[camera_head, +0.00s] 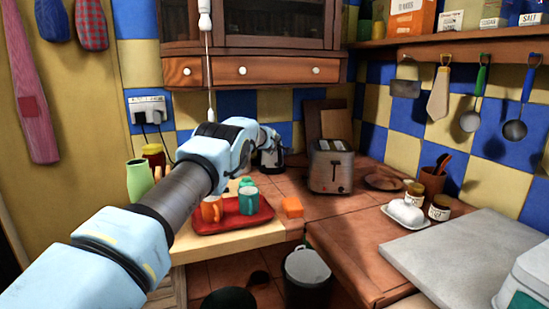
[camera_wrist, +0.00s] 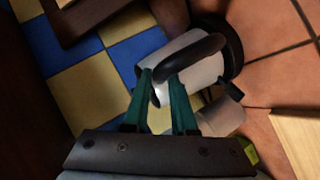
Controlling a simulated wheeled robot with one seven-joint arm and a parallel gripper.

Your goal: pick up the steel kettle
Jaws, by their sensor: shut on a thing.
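The steel kettle (camera_head: 272,160) stands at the back of the tiled counter, left of the toaster, partly hidden by my arm. In the wrist view the kettle (camera_wrist: 205,72) shows a pale metal body, a dark base and a black curved handle (camera_wrist: 196,55). My gripper (camera_wrist: 162,82) has its two green fingers shut on the black handle. In the head view the gripper is mostly hidden behind my arm at the kettle.
A toaster (camera_head: 332,168) stands close right of the kettle. A red tray (camera_head: 257,221) with mugs lies in front, and an orange block (camera_head: 292,206) beside it. A green vase (camera_head: 138,178) stands left. A wooden cabinet (camera_head: 250,68) hangs above. A bin (camera_head: 307,277) stands below the counter.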

